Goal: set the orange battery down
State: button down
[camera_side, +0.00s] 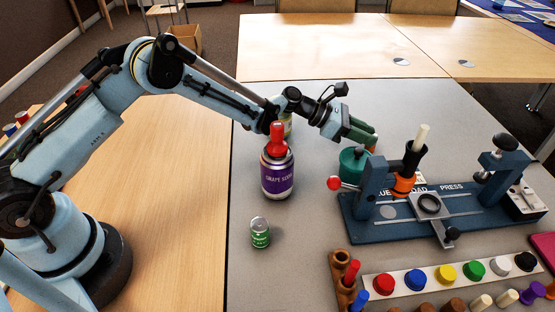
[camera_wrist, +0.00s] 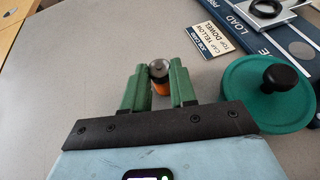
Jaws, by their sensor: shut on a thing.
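My gripper (camera_side: 368,138) is at the end of the arm, above the grey table just behind a teal lidded pot. In the wrist view its two green fingers (camera_wrist: 160,78) are closed around the orange battery (camera_wrist: 159,89). The battery's silver end shows between the fingertips and its orange side below. I cannot tell whether it touches the table. In the side view I cannot make out the battery; the fingers and pot seem to hide it.
The teal pot (camera_wrist: 262,104) with a black knob stands close right of the fingers. A blue press (camera_side: 440,218) lies beyond it. Coloured caps (camera_side: 445,274) line the front. Grey table behind the gripper is clear.

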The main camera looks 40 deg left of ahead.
jog(key=c, duration=0.9)
grip_release()
